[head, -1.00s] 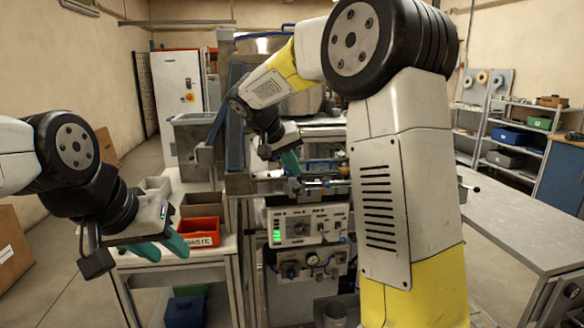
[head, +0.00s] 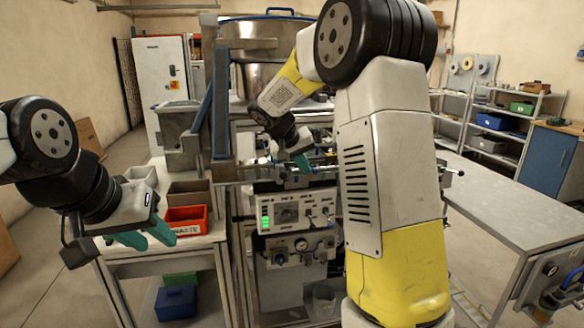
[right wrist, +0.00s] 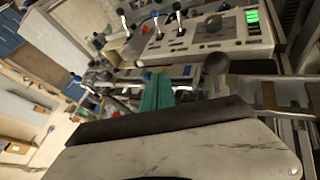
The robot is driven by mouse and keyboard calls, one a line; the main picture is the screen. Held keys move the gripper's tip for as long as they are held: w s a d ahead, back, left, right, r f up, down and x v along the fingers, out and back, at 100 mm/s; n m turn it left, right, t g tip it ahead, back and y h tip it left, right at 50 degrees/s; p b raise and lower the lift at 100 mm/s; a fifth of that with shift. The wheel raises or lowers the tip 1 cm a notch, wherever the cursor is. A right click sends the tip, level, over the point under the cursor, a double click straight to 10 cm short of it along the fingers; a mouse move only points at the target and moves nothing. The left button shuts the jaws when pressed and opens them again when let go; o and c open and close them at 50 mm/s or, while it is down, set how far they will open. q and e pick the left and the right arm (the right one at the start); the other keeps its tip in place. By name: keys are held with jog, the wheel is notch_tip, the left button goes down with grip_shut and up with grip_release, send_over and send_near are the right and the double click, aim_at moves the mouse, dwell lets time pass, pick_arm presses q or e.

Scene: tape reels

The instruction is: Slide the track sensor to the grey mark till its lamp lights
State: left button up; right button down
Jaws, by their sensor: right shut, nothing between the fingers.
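My right gripper (head: 305,166) is shut and empty. Its teal fingers point down at the rail assembly (head: 325,176) above the control panel. In the right wrist view the closed fingers (right wrist: 157,92) are in front of blurred rail parts. I cannot clearly pick out the track sensor, its lamp or the grey mark among these small parts. My own arm hides the rail's right part in the head view. I cannot tell whether the fingertips touch anything. My left gripper (head: 147,238) is open and empty, its two teal fingers apart, near the small side table.
The control panel (head: 296,210) below the rail shows green bars; it is also in the right wrist view (right wrist: 205,35). A red bin (head: 186,220) and other bins stand on the left side table. A long grey table (head: 500,210) on the right is bare.

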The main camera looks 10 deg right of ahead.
jog(key=shift+d, duration=0.1)
jog(key=d, duration=0.8)
jog(key=shift+d, duration=0.3)
jog(key=shift+w, duration=0.1)
